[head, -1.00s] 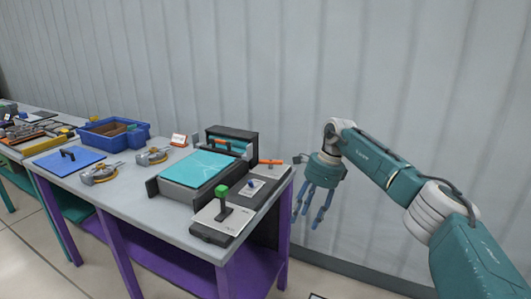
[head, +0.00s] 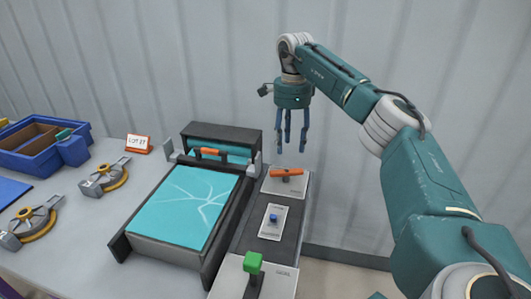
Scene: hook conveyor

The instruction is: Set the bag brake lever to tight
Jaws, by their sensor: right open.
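A control strip runs along the right edge of the table. At its far end a lever with an orange handle (head: 287,172) lies crosswise on a light plate. In the middle of the strip is a small blue knob (head: 273,218) on a plate. Nearest is an upright lever with a green knob (head: 253,262) on a plate marked with small text. The labels are too small to read, so I cannot tell which is the bag brake lever. My right gripper (head: 291,148) points down, open and empty, above and beyond the orange handle, apart from it. My left gripper is out of view.
Left of the strip is a machine with a teal sheet (head: 185,207) and a dark box behind it with another orange handle (head: 209,152). Further left are two grey-and-yellow clamps (head: 105,177), a lot sign (head: 139,143) and a blue bin (head: 35,150). A wall stands behind.

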